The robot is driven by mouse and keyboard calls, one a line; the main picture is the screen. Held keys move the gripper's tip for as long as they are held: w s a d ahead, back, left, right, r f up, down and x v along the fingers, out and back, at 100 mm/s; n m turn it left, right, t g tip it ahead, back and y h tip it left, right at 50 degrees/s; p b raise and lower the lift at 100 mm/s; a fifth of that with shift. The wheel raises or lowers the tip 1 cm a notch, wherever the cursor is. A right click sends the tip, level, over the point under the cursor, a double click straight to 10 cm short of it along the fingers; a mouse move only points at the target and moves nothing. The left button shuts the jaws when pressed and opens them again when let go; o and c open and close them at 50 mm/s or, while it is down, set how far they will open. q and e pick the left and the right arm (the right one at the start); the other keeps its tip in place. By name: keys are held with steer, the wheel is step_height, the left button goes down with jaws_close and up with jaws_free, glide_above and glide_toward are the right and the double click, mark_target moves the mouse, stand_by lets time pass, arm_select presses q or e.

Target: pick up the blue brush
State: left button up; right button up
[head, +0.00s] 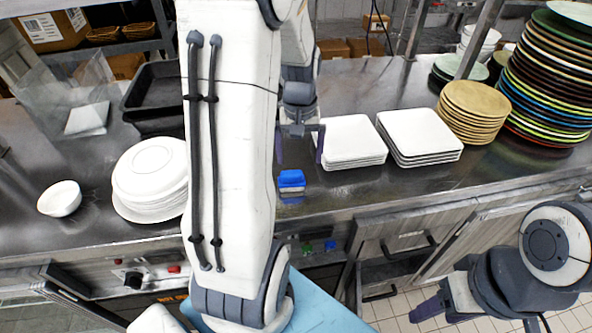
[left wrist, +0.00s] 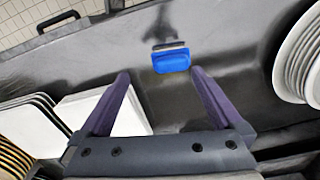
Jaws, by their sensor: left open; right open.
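The blue brush (head: 291,179) lies on the steel counter near its front edge, with a pale strip along its front side. In the left wrist view the blue brush (left wrist: 171,62) shows just beyond the fingertips, nearer the right finger. My left gripper (head: 300,150) is open and empty above the counter, slightly behind the brush in the head view. Its two purple fingers also show in the left wrist view (left wrist: 160,76), spread apart. My right gripper (head: 478,318) is open and empty at the lower right, in front of the counter.
Two stacks of white square plates (head: 350,140) (head: 420,137) stand right of the brush. Round white plates (head: 150,178) and a white bowl (head: 60,199) stand left. Tan plates (head: 474,110) and a tall coloured stack (head: 550,85) are further right. Counter around the brush is clear.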

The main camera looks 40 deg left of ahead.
mark_target(295, 174)
arm_select(q)
steer(key=shift+s+a+f+n, duration=0.15)
steer(key=shift+a+f+n, duration=0.1)
steer(key=shift+a, duration=0.3)
steer(key=shift+s+a+f+n, duration=0.15)
steer(key=shift+a+f, duration=0.1)
steer(key=shift+a, duration=0.3)
step_height(295, 174, down, 4)
steer(key=shift+r, duration=0.15)
steer(key=shift+w+f+p, duration=0.2)
steer(key=shift+f+p, duration=0.55)
steer(key=shift+f, duration=2.25)
steer(key=c, duration=1)
steer(key=shift+c, duration=0.3)
steer(key=shift+r, duration=0.1)
steer(key=shift+r, duration=0.45)
steer(key=r, duration=0.1)
steer(key=d+r+b, duration=0.1)
steer(key=r, duration=0.1)
steer(key=shift+r, duration=0.3)
steer(key=d+r+b, duration=0.1)
steer(key=d+r, duration=0.5)
steer(key=d, duration=0.4)
steer(key=shift+s+d+r, duration=0.2)
steer(key=shift+s+d, duration=0.1)
steer(key=shift+s, duration=0.1)
